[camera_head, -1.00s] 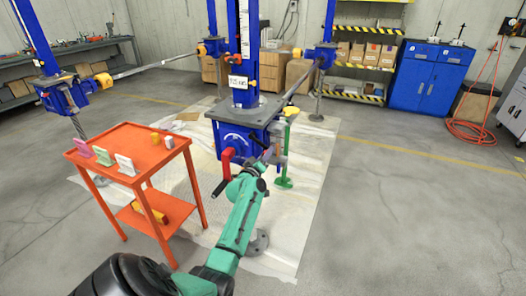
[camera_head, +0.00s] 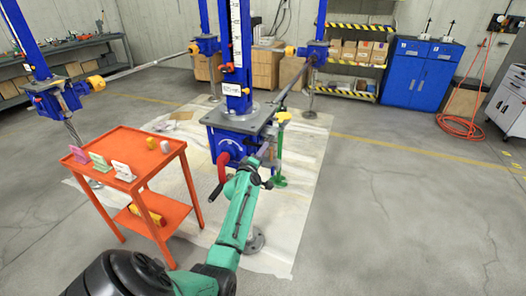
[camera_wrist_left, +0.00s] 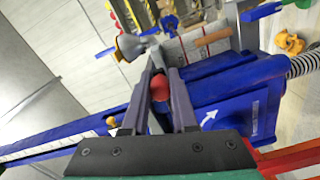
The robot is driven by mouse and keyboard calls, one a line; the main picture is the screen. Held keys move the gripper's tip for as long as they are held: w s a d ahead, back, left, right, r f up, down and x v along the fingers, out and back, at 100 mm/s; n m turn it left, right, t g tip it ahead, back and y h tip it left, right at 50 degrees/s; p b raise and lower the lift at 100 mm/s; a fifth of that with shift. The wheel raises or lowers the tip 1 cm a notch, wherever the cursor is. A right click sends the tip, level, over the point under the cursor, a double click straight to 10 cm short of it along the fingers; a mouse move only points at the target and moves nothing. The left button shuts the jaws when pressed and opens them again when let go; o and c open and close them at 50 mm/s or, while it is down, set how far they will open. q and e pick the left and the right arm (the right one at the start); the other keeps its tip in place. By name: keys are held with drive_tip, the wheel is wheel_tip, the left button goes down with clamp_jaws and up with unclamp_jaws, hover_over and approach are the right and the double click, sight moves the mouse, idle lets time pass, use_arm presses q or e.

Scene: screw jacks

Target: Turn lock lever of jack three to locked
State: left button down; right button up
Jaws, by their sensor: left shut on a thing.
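The nearest blue jack (camera_head: 240,145) stands on the pale mat, with a white label whose text I cannot read for certain. Its red crank (camera_head: 221,166) with a black handle hangs on the front left. My left gripper (camera_head: 263,151) is at the jack's front right side, its fingertips mostly hidden by my own wrist. In the left wrist view, the gripper (camera_wrist_left: 161,82) is shut on a red-knobbed lever; the red knob (camera_wrist_left: 160,88) sits between the two fingers, beside the blue housing (camera_wrist_left: 225,95) with a white arrow. The lever's shaft is mostly hidden. My right gripper is not in view.
An orange cart (camera_head: 130,150) with coloured cards and small parts stands to the left of the jack. A green stand (camera_head: 279,160) is close behind my wrist. Other blue jacks (camera_head: 50,98) are linked by shafts. Floor on the right is clear.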

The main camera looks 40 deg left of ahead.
use_arm(q)
drive_tip(key=shift+a+r, duration=0.15)
drive_tip(key=shift+r, duration=0.1)
drive_tip(key=c, duration=0.8)
unclamp_jaws()
drive_tip(key=shift+o, duration=0.5)
drive_tip(key=shift+f, duration=0.15)
drive_tip(key=b+v, duration=0.1)
drive_tip(key=v, duration=1.3)
drive_tip(key=shift+s, duration=0.3)
